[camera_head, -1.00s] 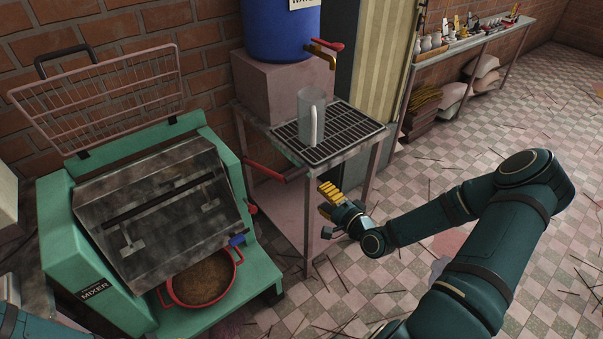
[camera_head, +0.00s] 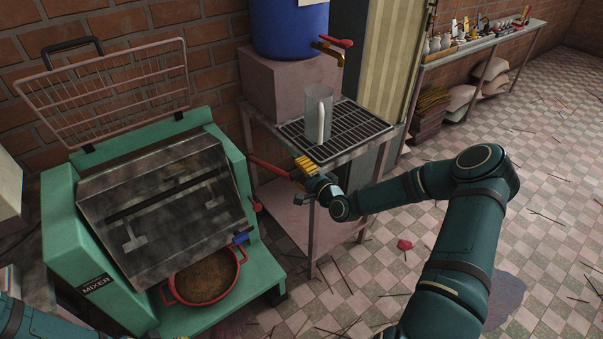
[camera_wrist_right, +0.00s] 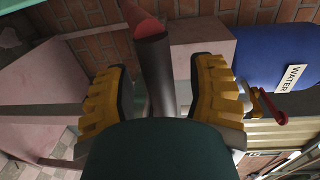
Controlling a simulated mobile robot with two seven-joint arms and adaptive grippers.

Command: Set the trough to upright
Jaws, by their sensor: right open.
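The trough (camera_head: 165,205) is a worn grey metal box on the green mixer (camera_head: 72,235). It is tipped forward over a red pot (camera_head: 205,280) of brown material. A lever with a red grip (camera_head: 268,167) sticks out to the right of the mixer. My right gripper (camera_head: 303,167) is at the lever's outer end, fingers open. In the right wrist view, the lever (camera_wrist_right: 153,65) runs between the two yellow fingers of the gripper (camera_wrist_right: 160,88), with space on both sides.
A metal table (camera_head: 357,146) with a grate stands right of the mixer, close behind my right gripper. It holds a clear jug (camera_head: 318,112) and a blue water barrel (camera_head: 290,28) on a block. A wire guard (camera_head: 105,95) is raised above the mixer.

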